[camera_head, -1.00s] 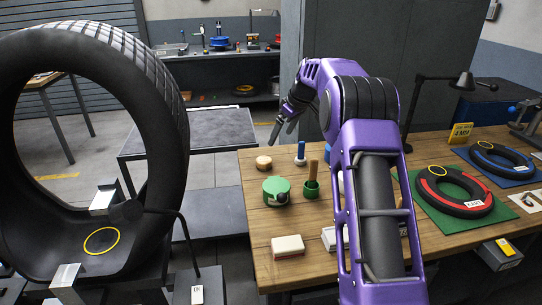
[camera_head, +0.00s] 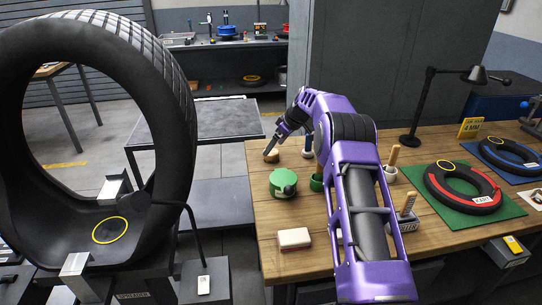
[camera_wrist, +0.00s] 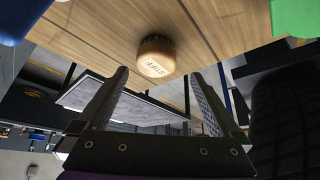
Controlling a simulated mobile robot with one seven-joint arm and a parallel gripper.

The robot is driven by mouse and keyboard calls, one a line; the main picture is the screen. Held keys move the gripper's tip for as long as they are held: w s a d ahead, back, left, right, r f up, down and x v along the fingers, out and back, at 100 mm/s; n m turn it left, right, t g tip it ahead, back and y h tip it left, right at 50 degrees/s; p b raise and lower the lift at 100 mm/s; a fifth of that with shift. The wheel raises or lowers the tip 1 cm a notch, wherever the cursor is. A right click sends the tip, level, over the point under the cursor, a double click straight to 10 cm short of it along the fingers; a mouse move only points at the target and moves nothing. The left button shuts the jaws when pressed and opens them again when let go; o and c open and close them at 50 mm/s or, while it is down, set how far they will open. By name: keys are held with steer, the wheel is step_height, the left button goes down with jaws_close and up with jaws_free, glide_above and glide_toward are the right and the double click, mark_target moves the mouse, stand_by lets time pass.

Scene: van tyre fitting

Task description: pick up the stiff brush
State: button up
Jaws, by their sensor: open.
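The stiff brush (camera_head: 271,156) is a small round wooden block at the table's far left corner. In the wrist view the brush (camera_wrist: 156,57) shows the word STIFF on its face. My gripper (camera_head: 272,148) is just above or beside it in the head view, partly overlapping it. In the wrist view my gripper (camera_wrist: 160,76) is open and empty, with the brush just beyond and between its two fingertips. I cannot tell whether a finger touches it.
A green round container (camera_head: 283,183) stands near the brush on the wooden table (camera_head: 275,215). A green pot (camera_head: 316,183) is partly behind my arm. A white-and-red block (camera_head: 294,238) lies nearer. A large tyre (camera_head: 170,120) stands left of the table.

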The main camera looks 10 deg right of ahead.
steer(key=shift+w+x, duration=0.2)
steer(key=shift+x, duration=2.35)
steer(key=shift+d, duration=0.2)
steer(key=c, duration=1.4)
steer(key=shift+o, duration=0.2)
step_height(320, 180, up, 10)
steer(key=shift+r+p, duration=0.1)
steer(key=shift+p, duration=0.55)
